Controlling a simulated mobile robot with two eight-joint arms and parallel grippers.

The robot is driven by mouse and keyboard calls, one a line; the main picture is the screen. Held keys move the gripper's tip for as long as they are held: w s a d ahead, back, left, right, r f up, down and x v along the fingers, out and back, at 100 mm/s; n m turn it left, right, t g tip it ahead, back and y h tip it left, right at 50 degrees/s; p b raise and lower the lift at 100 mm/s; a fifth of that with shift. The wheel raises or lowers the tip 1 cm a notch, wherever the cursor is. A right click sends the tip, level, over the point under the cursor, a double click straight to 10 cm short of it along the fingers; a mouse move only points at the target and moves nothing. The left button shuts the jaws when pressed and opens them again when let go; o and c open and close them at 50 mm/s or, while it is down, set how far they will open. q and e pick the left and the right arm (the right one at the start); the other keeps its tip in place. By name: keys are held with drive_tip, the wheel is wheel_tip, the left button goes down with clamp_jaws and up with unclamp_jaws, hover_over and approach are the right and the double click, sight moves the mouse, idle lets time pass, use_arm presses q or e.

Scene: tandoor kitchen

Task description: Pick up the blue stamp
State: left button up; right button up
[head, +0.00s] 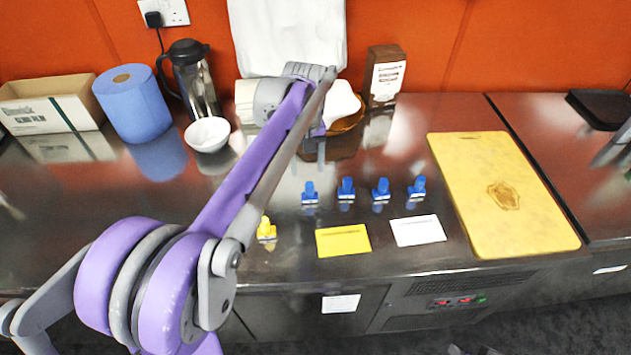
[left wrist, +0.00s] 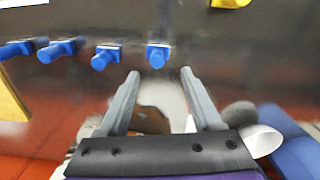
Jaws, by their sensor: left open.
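Several blue stamps stand in a row on the dark steel counter in the head view. The leftmost blue stamp (head: 310,193) is the nearest to my left gripper (head: 314,152), which hangs pointing down behind it. In the left wrist view my left gripper (left wrist: 160,76) is open, with nothing between its fingers. That same blue stamp (left wrist: 157,55) stands just beyond the fingertips, roughly centred between them and apart from them. Other blue stamps (head: 346,188) (head: 381,190) (head: 417,187) stand to its right. My right gripper is not in view.
A yellow stamp (head: 266,229), a yellow card (head: 343,240) and a white card (head: 418,230) lie nearer the front edge. A yellow board (head: 470,185) is at right. A white bowl (head: 207,135), blue roll (head: 133,104), jug (head: 193,80) and brown box (head: 385,75) stand behind.

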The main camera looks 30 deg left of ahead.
sight(309, 184)
use_arm(q)
drive_tip(key=f, duration=0.4)
drive_tip(key=shift+s, duration=0.3)
drive_tip(key=f, duration=0.2)
drive_tip(key=w+f, duration=0.1)
drive_tip(key=f, duration=0.2)
drive_tip(key=shift+d+f, duration=0.15)
drive_tip(key=shift+f, duration=0.15)
drive_tip(key=c, duration=1)
